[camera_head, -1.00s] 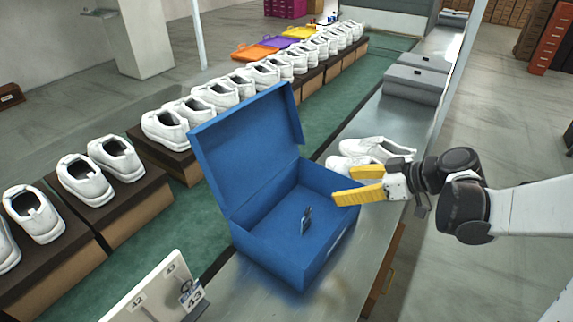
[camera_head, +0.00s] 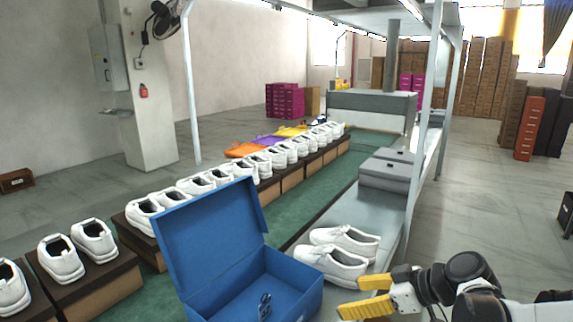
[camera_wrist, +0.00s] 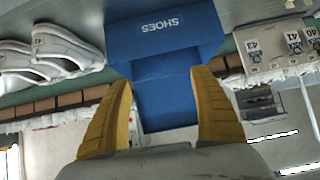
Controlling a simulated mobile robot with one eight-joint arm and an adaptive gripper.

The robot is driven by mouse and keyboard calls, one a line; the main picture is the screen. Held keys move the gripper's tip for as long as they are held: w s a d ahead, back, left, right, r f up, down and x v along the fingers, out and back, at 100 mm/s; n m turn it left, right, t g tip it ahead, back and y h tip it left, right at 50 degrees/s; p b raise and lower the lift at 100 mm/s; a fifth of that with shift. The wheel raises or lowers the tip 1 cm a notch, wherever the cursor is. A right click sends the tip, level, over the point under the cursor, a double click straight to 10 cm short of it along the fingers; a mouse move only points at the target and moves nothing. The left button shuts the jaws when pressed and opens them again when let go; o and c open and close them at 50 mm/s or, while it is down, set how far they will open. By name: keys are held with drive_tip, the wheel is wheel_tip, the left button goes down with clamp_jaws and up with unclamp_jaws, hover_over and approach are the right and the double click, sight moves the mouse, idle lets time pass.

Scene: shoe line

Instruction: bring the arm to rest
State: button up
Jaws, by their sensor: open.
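My gripper (camera_head: 371,294) has yellow fingers and is at the lower right of the head view. It is open and empty, to the right of the open blue shoe box. In the wrist view my gripper (camera_wrist: 163,112) has its two fingers spread wide, with the blue box showing between and beyond them. No object sits between the fingers.
The blue shoe box (camera_head: 203,302) stands with its lid up and a small dark item (camera_head: 264,305) inside. A pair of white shoes (camera_head: 338,258) lies behind it on the metal bench. Rows of white shoes (camera_head: 93,237) stand at left. Grey boxes (camera_head: 386,170) are farther back.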

drive_tip(key=s+d+r+m+t+h, duration=0.1)
drive_tip(key=s+d+r+m+h, duration=0.1)
drive_tip(key=s+m+h, duration=0.6)
drive_tip(key=s+m, duration=0.2)
drive_tip(key=s, duration=0.5)
drive_tip(key=shift+s+r+m+h, duration=0.3)
drive_tip(key=shift+s+r, duration=0.05)
drive_tip(key=shift+r, duration=0.05)
